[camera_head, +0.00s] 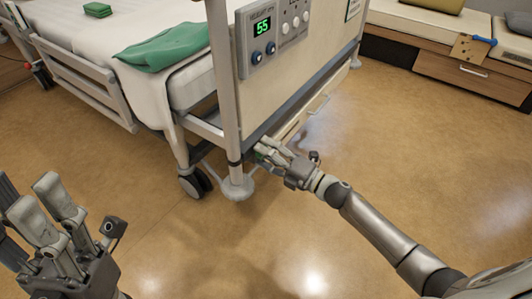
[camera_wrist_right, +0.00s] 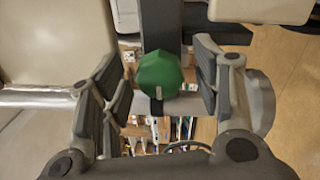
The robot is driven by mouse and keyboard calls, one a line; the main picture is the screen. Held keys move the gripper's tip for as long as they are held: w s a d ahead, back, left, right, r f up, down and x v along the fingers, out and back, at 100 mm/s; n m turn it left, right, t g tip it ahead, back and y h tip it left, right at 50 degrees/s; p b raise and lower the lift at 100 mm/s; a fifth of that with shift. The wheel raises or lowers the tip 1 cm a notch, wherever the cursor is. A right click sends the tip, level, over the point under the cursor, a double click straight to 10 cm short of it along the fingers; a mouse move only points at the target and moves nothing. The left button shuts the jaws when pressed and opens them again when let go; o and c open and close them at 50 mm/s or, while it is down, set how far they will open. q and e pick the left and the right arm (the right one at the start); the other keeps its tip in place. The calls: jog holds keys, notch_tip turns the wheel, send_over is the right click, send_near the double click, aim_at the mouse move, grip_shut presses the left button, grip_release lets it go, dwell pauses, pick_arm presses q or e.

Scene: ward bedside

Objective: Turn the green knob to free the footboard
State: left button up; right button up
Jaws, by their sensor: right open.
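The green knob (camera_wrist_right: 159,74) shows in the right wrist view, centred between the fingers of my right gripper (camera_wrist_right: 155,85). The fingers stand apart on both sides of it, with a visible gap. In the head view my right gripper (camera_head: 268,152) is at the lower corner of the footboard (camera_head: 300,75), and only a bit of green shows behind its fingers. The footboard is a pale upright panel at the bed's end. My left gripper (camera_head: 82,215) is open and empty at the lower left, away from the bed.
A control panel (camera_head: 270,32) reading 55 is on the footboard. A bed wheel (camera_head: 195,183) and post foot (camera_head: 237,187) stand just left of my right gripper. A low drawer cabinet (camera_head: 480,80) is at the back right. The floor in front is clear.

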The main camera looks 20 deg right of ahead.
jog(key=r+v, duration=0.1)
jog(key=v, duration=1)
jog(key=shift+s+d+f, duration=0.25)
jog(key=shift+f, duration=0.25)
